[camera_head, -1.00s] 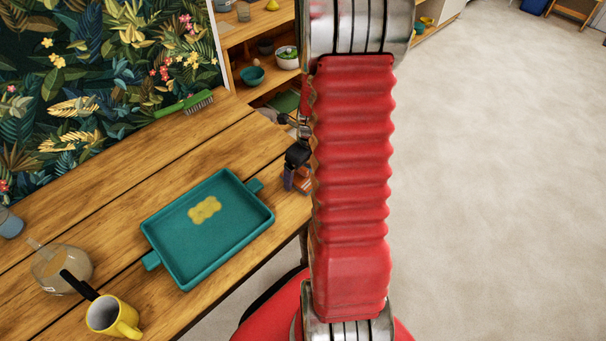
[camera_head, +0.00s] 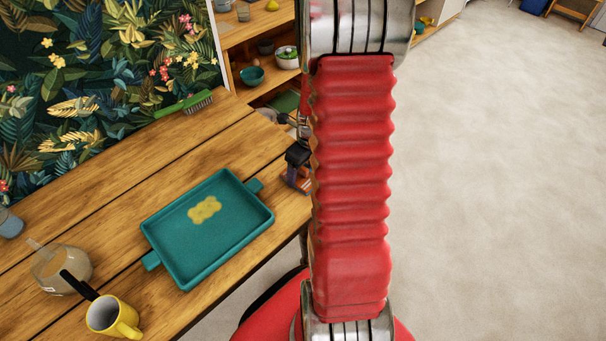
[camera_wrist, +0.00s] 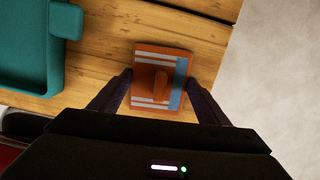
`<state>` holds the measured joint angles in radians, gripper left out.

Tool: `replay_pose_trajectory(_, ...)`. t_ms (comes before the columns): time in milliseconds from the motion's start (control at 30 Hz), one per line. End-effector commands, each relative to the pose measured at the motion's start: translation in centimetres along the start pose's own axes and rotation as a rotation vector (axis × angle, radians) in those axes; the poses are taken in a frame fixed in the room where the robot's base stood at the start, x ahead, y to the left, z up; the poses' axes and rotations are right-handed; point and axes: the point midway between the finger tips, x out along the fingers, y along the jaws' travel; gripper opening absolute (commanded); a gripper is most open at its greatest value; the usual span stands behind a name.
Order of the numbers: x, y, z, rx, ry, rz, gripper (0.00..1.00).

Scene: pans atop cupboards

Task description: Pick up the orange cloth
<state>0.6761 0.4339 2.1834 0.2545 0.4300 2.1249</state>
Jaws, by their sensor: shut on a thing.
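The orange cloth (camera_wrist: 146,55) has white stripes and a blue band. In the wrist view it lies on the wooden table near its right edge, with a raised orange part in its middle. My gripper (camera_wrist: 159,80) has a dark finger on each side of it and is shut on it. In the head view my gripper (camera_head: 297,156) is a small dark shape at the table's edge, mostly hidden behind my red arm. Only a bit of orange shows below it. I cannot tell whether the cloth is clear of the table.
A teal tray (camera_head: 180,265) with a yellow patch lies left of my gripper. A yellow mug (camera_head: 112,318), a glass jug (camera_head: 62,268) and a green brush (camera_head: 184,104) are on the table (camera_head: 120,170). Shelves (camera_head: 262,20) stand behind. Open floor (camera_head: 490,170) is at the right.

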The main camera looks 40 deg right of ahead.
Motion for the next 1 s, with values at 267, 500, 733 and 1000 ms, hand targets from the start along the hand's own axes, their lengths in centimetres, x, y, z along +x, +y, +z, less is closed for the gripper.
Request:
replay_pose_trajectory(267,0.0,0.0,0.0,0.0,0.0,0.0,0.48)
replay_pose_trajectory(500,-1.1,0.0,0.2,0.0,-0.002,-0.001,0.48)
replay_pose_trajectory(733,-4.2,-0.1,0.8,-0.001,-0.004,-0.003,0.48)
replay_pose_trajectory(1000,-8.4,0.0,1.4,-0.001,-0.003,-0.002,0.48)
